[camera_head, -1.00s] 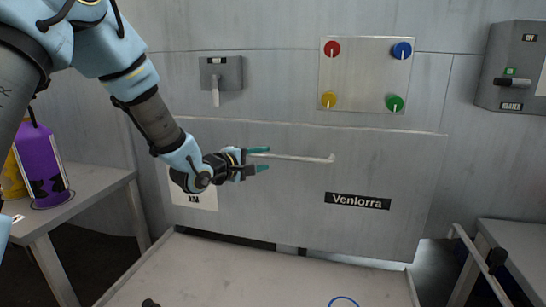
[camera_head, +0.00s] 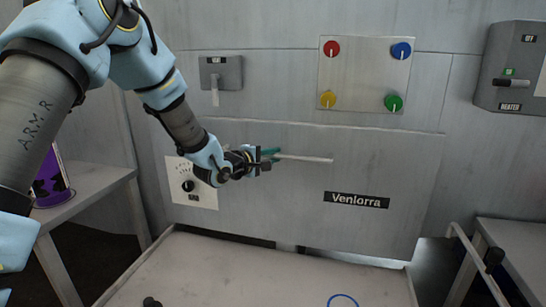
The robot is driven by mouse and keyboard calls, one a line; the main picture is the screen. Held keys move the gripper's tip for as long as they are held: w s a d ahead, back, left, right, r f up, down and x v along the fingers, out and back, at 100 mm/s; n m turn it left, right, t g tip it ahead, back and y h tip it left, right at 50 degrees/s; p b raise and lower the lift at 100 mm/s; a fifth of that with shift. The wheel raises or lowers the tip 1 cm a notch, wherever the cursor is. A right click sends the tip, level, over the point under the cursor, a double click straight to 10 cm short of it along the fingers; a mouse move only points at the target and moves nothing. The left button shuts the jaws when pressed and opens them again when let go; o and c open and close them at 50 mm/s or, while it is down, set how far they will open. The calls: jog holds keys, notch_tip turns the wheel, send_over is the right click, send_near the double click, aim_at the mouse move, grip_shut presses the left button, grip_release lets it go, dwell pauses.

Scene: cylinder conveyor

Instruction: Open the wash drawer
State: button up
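The wash drawer has a wide grey metal front (camera_head: 300,225) with a black "Venlorra" label, and it looks flush with the wall. A thin pale bar handle (camera_head: 308,158) runs level across its upper part. My gripper (camera_head: 270,156) is at the left part of this handle, with its teal fingertips close above and below the bar line. The fingers hide the handle's left end. The gap between the fingers looks small, and I cannot tell whether they touch the bar.
A dial panel (camera_head: 190,184) is left of my gripper. A heater box (camera_head: 512,66) is at upper right. A pale tray surface (camera_head: 255,275) lies below; side tables flank it.

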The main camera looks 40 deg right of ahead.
grip_shut()
dwell(0.9)
